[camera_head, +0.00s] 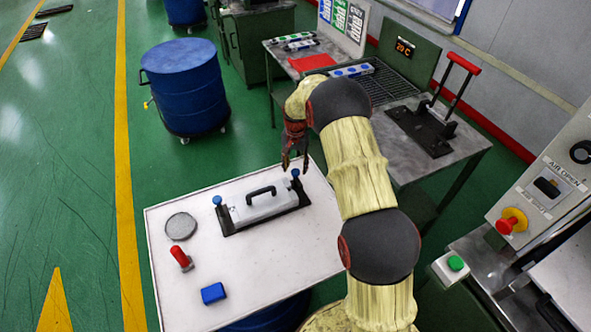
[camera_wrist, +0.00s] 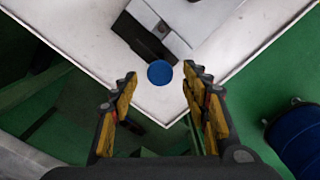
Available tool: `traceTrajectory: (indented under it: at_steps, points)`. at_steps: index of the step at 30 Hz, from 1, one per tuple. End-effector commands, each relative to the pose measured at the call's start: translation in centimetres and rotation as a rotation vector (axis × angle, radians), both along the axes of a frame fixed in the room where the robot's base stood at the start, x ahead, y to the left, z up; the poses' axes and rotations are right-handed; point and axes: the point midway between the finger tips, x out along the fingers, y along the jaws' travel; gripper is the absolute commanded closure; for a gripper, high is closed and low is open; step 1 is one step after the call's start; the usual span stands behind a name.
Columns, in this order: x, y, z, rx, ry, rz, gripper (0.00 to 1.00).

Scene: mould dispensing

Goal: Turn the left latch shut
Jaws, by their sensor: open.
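The mould (camera_head: 255,206) is a silver-grey block with a black handle, lying on a black base on the white table (camera_head: 185,297). One latch, a blue knob (camera_head: 217,200), stands at the mould's left end in the head view. Another blue-knobbed latch (camera_head: 295,173) stands at its right end. My gripper (camera_head: 295,163) is open and empty, pointing down just above this right-hand knob. In the wrist view, one blue knob (camera_wrist: 160,73) shows round from above, centred in the gap between my fingertips (camera_wrist: 160,76), with space on both sides. The other knob is outside the wrist view.
On the white table are a grey disc (camera_head: 181,226), a red cylinder (camera_head: 181,258) and a blue block (camera_head: 213,293). A blue drum (camera_head: 184,85) stands on the floor behind. A metal bench (camera_head: 465,143) with a red-handled press (camera_head: 434,112) is at the right.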

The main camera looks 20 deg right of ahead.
Motion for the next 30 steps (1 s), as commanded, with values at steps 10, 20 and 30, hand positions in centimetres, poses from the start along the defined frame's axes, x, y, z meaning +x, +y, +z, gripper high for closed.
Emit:
traceTrajectory:
  at_steps: [10,20,30]
  points:
    - [0.06,-0.02,-1.68,-0.001,-0.002,0.001,0.53]
    - [0.02,-0.01,-1.69,-0.001,-0.001,0.001,0.68]
    - [0.03,0.0,-1.69,0.0,-0.001,0.001,0.88]
